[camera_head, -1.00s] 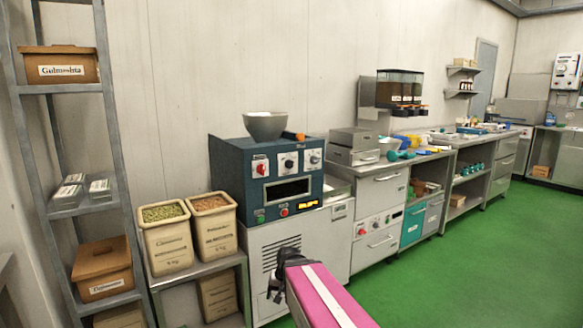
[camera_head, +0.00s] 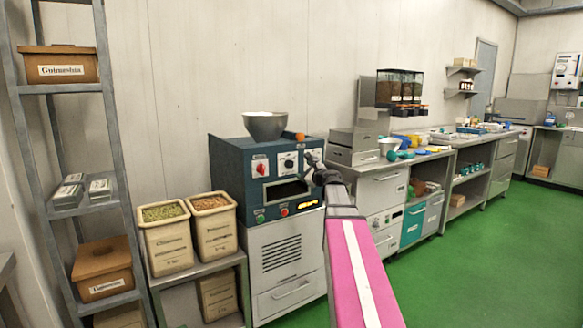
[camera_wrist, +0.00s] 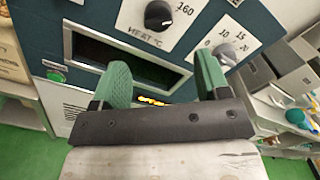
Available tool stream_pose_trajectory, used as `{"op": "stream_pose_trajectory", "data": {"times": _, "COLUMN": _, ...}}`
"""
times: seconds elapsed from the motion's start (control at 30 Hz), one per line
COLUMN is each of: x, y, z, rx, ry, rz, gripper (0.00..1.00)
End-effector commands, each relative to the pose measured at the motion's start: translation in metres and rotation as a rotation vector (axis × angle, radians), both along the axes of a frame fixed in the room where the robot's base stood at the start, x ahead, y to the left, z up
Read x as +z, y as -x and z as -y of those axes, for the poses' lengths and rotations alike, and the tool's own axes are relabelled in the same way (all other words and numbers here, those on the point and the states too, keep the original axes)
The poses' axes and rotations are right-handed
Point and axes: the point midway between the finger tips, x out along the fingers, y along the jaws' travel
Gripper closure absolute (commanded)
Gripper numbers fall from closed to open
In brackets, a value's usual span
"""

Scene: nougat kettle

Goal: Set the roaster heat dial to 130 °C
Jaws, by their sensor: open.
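The dark blue roaster (camera_head: 228,180) stands left of centre in the head view. Its heat dial (camera_head: 288,164) is a dark knob on a white plate, the middle one in the upper row. In the wrist view the heat dial (camera_wrist: 158,15) is at the top edge, with "160" and "HEAT °C" printed by it. The rest of its scale is cut off, so its setting cannot be read. My gripper (camera_wrist: 163,75) is open and empty, its green fingers in front of the panel below the dial. In the head view my gripper (camera_head: 314,160) is by the panel's right side.
A timer-like dial (camera_wrist: 226,54) marked 0, 10, 15 sits right of the heat dial. A red knob (camera_head: 261,168) is left of it. A grey bowl (camera_head: 265,127) stands on the roaster. Ingredient bins (camera_head: 165,243) stand left. The green floor in front is clear.

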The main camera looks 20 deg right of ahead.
Motion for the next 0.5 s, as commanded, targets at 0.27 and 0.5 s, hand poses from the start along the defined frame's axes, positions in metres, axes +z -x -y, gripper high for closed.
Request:
{"op": "stream_pose_trajectory", "data": {"times": 0.27, "x": -0.001, "y": -0.028, "z": -0.009, "rx": 0.002, "ry": 0.003, "rz": -0.001, "gripper": 0.31}}
{"op": "stream_pose_trajectory", "data": {"times": 0.5, "x": -0.001, "y": -0.069, "z": -0.022, "rx": 0.003, "ry": 0.005, "rz": -0.001, "gripper": 0.31}}
